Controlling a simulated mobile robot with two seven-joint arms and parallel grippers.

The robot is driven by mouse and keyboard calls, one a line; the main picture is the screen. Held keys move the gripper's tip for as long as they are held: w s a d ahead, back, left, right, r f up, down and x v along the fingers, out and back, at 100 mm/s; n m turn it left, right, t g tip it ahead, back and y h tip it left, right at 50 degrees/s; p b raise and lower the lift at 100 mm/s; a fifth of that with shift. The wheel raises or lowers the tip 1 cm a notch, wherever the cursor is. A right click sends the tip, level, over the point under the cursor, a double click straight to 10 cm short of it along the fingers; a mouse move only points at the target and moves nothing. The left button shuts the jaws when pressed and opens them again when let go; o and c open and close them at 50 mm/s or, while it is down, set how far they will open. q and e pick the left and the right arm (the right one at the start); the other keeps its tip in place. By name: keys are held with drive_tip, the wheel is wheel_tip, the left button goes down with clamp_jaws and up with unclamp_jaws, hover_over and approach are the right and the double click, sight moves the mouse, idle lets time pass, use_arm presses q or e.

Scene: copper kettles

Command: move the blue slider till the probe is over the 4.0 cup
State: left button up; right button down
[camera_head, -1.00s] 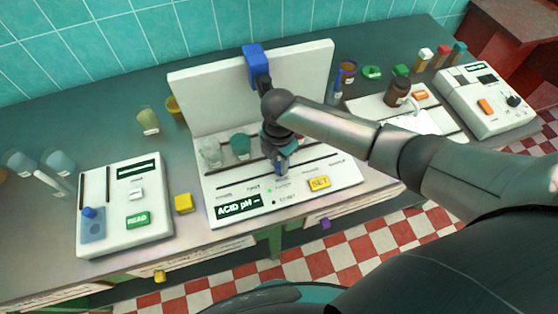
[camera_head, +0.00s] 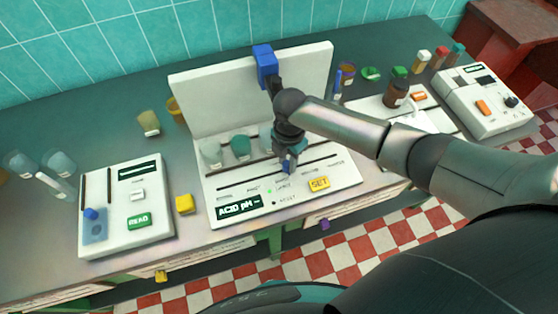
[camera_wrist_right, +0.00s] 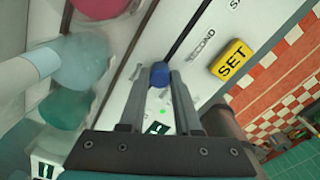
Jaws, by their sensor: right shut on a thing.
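My right gripper (camera_head: 287,158) reaches down to the front of the white ACID pH machine (camera_head: 330,180). It is shut on the blue slider (camera_head: 288,168), whose round knob (camera_wrist_right: 159,73) shows between the fingertips in the right wrist view. A blue carriage (camera_head: 265,59) sits at the top of the machine's back panel, with a dark arm below it. Cups stand in a row: a pale one (camera_head: 211,150), a teal one (camera_head: 240,147), and a pink one (camera_wrist_right: 98,6) in the wrist view. My right arm hides part of the row and the probe tip. No 4.0 mark is readable.
A yellow SET button (camera_head: 319,183) is right of the slider. A brown bottle (camera_head: 396,93) and another white device (camera_head: 485,98) stand right.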

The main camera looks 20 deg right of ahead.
drive_tip(key=d, duration=0.5)
drive_tip(key=shift+w+d+p, duration=0.1)
drive_tip(key=shift+d+p, duration=0.2)
drive_tip(key=shift+p, duration=0.05)
drive_tip(key=c, duration=0.6)
unclamp_jaws()
drive_tip(key=shift+r, duration=0.1)
wheel_tip(320, 180, up, 15)
drive_tip(key=p, duration=0.1)
